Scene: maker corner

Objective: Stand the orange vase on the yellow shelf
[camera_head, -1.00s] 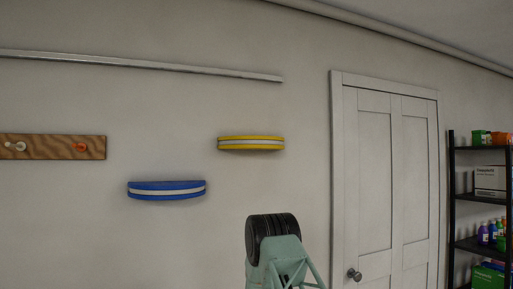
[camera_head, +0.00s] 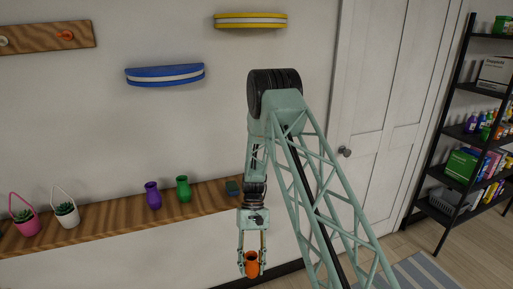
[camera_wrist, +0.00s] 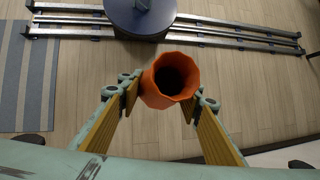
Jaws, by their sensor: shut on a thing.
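The orange vase (camera_head: 252,268) is held between the fingers of my gripper (camera_head: 251,262), which is shut on it. In the wrist view the vase (camera_wrist: 172,78) shows its open dark mouth, with one yellow-padded finger on each side of it. The vase hangs low in the head view, in front of the wooden wall shelf and below its height in the picture. The yellow shelf (camera_head: 251,21) is on the wall at the top of the head view, well above my gripper. It has a white band along its front, and its top surface does not show.
A blue shelf (camera_head: 165,75) hangs lower left. The wooden shelf (camera_head: 105,225) carries a purple vase (camera_head: 153,195), a green vase (camera_head: 183,189) and two hanging planters. A peg board (camera_head: 45,38) is at upper left. A door (camera_head: 385,90) and black rack (camera_head: 470,130) stand right.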

